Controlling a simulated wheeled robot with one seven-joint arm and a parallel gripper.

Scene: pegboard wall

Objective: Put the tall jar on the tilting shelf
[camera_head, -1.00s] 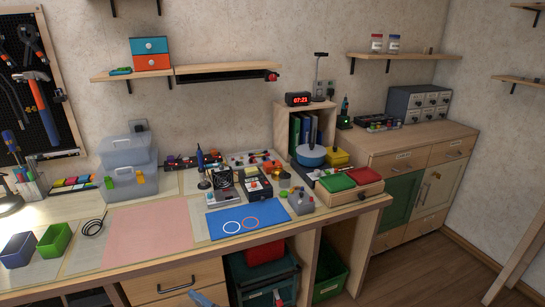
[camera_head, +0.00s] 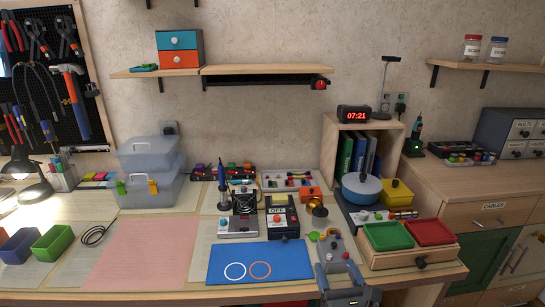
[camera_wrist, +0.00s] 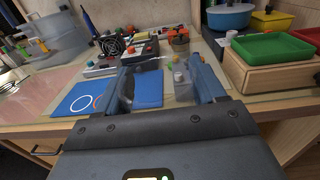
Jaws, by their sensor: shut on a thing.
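Two clear jars stand on the upper right shelf: one with a red lid (camera_head: 472,48) and one with a blue lid (camera_head: 496,50). I cannot tell whether either is the tall jar. A wall shelf (camera_head: 265,70) with a dark bar beneath and a red knob (camera_head: 320,84) at its right end looks like the tilting shelf; its top looks bare.
A blue mat (camera_head: 217,258) with two rings lies left of my gripper. Red and green trays (camera_head: 388,236) sit on a wooden box to the right. An alarm clock (camera_head: 354,113) tops the book cubby. A drawer box (camera_head: 179,50) stands left of the bare shelf.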

